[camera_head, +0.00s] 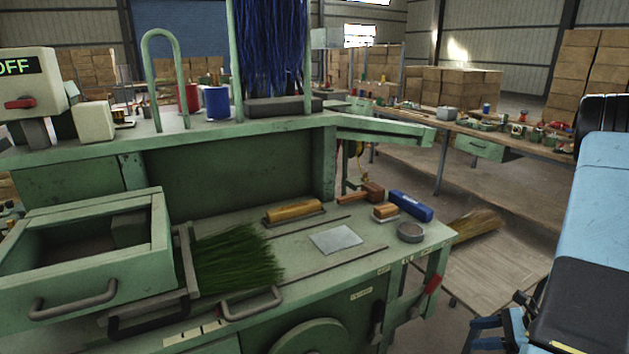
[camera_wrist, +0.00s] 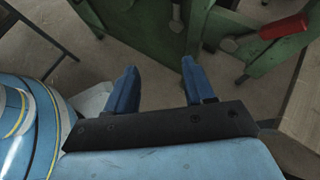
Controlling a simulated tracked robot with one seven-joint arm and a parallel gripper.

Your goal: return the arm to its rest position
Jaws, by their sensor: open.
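My gripper shows in the wrist view (camera_wrist: 160,85) with its two blue fingers apart and nothing between them. It points down toward the floor beside the lower part of a green workbench. In the head view part of my gripper (camera_head: 490,330) shows at the bottom right, under my light blue arm. It is to the right of the green workbench (camera_head: 350,285) and apart from it. Most of the fingers are hidden or cut off there.
A red-handled lever (camera_head: 432,284) sticks out at the bench's right end; its red handle also shows in the wrist view (camera_wrist: 284,27). On the bench are green bristles (camera_head: 235,260), an open drawer (camera_head: 90,285) and a blue block (camera_head: 411,205). A straw broom head (camera_head: 475,226) lies behind.

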